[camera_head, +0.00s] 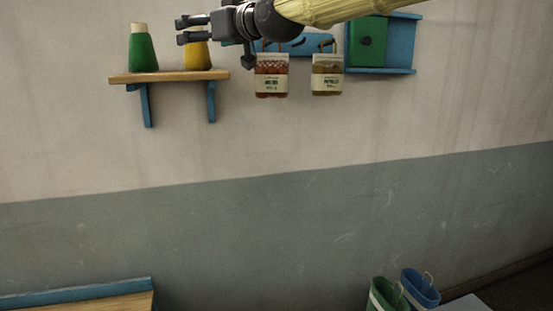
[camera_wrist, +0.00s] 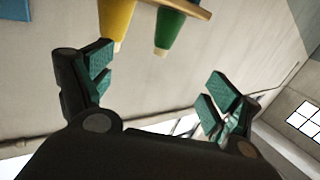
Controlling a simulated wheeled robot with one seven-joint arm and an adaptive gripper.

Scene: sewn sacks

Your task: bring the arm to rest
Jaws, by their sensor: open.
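My gripper (camera_head: 180,31) is at the top of the head view, with its two dark fingers spread apart and pointing left. Nothing is between them. The fingers overlap the view just above and in front of a yellow cone (camera_head: 196,56) on a wall shelf. In the wrist view the gripper (camera_wrist: 158,82) shows its green finger pads wide apart and empty. My arm runs off to the upper right of the head view in a yellowish sleeve.
The wooden shelf (camera_head: 170,76) on blue brackets also bears a green cone (camera_head: 143,52). Two labelled packs, red (camera_head: 271,75) and olive (camera_head: 327,75), hang to its right. A blue cabinet (camera_head: 401,45) has a green door. A bench (camera_head: 90,303) and green (camera_head: 386,296) and blue (camera_head: 421,288) containers stand below.

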